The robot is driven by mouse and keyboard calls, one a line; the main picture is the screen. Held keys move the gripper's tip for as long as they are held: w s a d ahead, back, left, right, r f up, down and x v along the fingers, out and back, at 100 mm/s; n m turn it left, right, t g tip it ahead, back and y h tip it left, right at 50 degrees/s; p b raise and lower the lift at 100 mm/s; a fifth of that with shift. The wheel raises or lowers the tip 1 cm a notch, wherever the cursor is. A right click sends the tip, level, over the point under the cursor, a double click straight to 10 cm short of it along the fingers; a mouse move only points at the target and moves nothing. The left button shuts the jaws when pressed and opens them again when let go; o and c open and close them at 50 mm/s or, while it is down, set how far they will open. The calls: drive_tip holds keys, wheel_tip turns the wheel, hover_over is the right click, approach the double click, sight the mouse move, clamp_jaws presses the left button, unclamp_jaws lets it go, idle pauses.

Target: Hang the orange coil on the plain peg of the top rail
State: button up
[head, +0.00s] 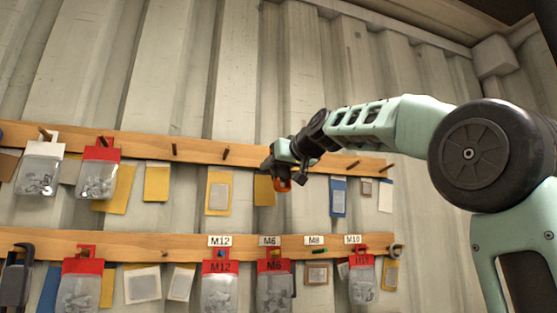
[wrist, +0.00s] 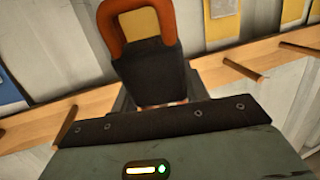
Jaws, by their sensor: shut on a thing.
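The orange coil (head: 283,186) hangs under my gripper (head: 288,172) in front of the top rail (head: 130,143) in the head view, mostly hidden by the jaws. In the wrist view the coil (wrist: 125,14) is a thick orange loop, cut by the top edge, with my gripper's dark finger (wrist: 150,72) over its near part. My gripper is shut on it. The top rail carries several bare wooden pegs, such as one left of my gripper (head: 226,153) and one right of it (head: 352,165). A bare peg (wrist: 245,70) also shows in the wrist view. Whether the coil touches the rail is unclear.
Clear bags with white (head: 42,150) and red (head: 100,153) headers hang on the top rail's left. The lower rail (head: 140,242) carries red-headed bags under M12, M6 and M10 labels. Corrugated wall lies behind.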

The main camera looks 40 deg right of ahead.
drive_tip(key=shift+w+d+f+p, duration=0.2)
drive_tip(key=shift+w+p, duration=0.15)
drive_tip(key=shift+w, duration=0.45)
drive_tip(key=shift+w+d+f+p, duration=0.1)
drive_tip(key=shift+w+d+p, duration=0.15)
drive_tip(key=shift+w, duration=0.5)
drive_tip(key=o, duration=1.1)
drive_tip(key=shift+o, duration=0.2)
drive_tip(key=s+r+b, duration=0.2)
drive_tip(key=s+b, duration=0.8)
drive_tip(key=s, duration=0.7)
drive_tip(key=shift+a+r, duration=0.15)
drive_tip(key=shift+r, duration=0.25)
